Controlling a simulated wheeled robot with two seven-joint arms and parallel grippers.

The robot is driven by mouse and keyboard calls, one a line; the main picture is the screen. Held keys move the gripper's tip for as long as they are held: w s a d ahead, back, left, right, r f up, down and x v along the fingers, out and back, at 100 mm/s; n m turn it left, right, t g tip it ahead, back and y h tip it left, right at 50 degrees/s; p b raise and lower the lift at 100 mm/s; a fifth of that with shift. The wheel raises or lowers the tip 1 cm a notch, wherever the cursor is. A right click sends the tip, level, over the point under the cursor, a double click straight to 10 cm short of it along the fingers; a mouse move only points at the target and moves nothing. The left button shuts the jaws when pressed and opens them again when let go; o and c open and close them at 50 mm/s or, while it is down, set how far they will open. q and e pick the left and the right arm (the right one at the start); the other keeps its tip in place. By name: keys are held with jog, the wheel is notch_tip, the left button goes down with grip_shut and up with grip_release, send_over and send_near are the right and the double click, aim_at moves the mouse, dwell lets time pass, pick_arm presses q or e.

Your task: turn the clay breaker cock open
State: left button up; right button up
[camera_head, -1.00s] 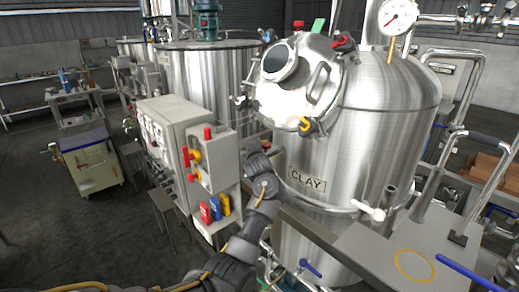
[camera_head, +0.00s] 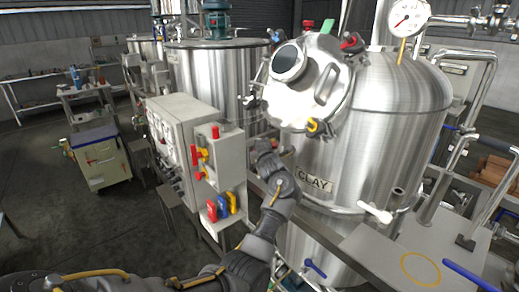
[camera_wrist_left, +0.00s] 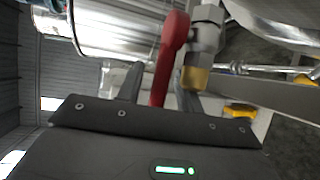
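The steel clay tank (camera_head: 385,150) carries a CLAY label (camera_head: 314,184) and stands right of centre in the head view. My left gripper (camera_head: 266,152) is between the control box and the tank, at the tank's left side. In the left wrist view, a red lever (camera_wrist_left: 168,62) on a metal valve body with a brass end (camera_wrist_left: 195,78) is close in front. The lever reaches down between the two dark fingers of my left gripper (camera_wrist_left: 160,92). The fingers look apart, with some room around the lever. The cock cannot be made out in the head view. My right gripper is not in view.
A grey control box (camera_head: 180,130) with red and yellow controls stands just left of my left arm. A steel shelf (camera_head: 385,250) runs in front of the tank at lower right. A white handle (camera_head: 375,212) sticks out low on the tank. Floor at left is open.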

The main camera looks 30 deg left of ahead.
pick_arm(q)
jog(key=b+v, duration=0.2)
jog(key=v, duration=0.8)
jog(key=shift+s+d+b, duration=0.25)
jog(key=shift+s+b, duration=0.05)
jog(key=shift+b, duration=0.1)
